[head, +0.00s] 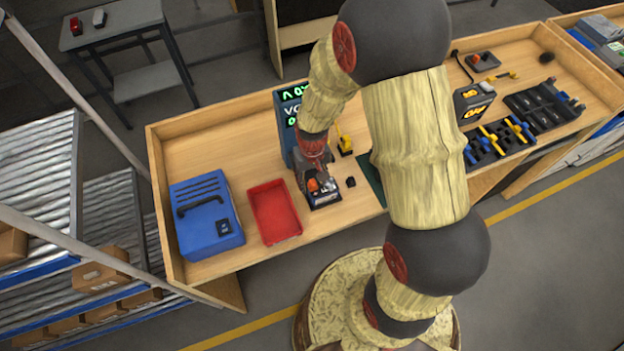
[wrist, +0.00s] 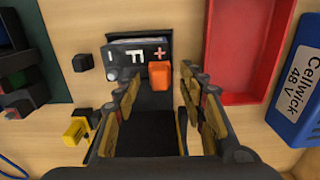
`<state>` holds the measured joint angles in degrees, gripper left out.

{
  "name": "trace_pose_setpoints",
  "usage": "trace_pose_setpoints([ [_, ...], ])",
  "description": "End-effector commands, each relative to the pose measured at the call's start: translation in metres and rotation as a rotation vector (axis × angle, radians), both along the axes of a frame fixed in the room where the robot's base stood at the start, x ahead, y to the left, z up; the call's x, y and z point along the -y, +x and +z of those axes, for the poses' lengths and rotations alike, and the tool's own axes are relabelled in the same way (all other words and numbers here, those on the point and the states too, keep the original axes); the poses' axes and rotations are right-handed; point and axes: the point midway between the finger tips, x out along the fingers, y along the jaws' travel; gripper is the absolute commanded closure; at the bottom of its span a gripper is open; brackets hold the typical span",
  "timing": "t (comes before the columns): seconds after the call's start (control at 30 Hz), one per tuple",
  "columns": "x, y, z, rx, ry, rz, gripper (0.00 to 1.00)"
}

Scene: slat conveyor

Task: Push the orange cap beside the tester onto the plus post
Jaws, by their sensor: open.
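The orange cap (wrist: 159,75) stands at the battery's edge just below the red plus mark in the wrist view, at the plus post's place. The post is hidden, and I cannot tell how far down the cap sits. It also shows in the head view (head: 312,185). The tester (head: 289,108) with green digits stands behind my gripper in the head view.
A small black cap (wrist: 82,62) lies left of the battery. A red tray (head: 274,212) and blue case (head: 205,215) are left on the wooden bench in the head view. A yellow-and-black clamp (wrist: 77,130) lies near my gripper.

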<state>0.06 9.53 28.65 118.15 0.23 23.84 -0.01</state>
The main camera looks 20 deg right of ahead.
Motion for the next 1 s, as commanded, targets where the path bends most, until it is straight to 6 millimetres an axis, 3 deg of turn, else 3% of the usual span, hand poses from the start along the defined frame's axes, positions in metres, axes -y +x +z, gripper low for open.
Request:
trace_pose_setpoints([
  [0.33, 0.000, 0.001, 0.012, 0.004, 0.000, 0.000, 0.59],
  [0.8, 0.000, 0.002, 0.099, 0.004, 0.000, 0.000, 0.59],
  [1.0, 0.000, 0.001, 0.117, 0.001, 0.000, 0.000, 0.59],
])
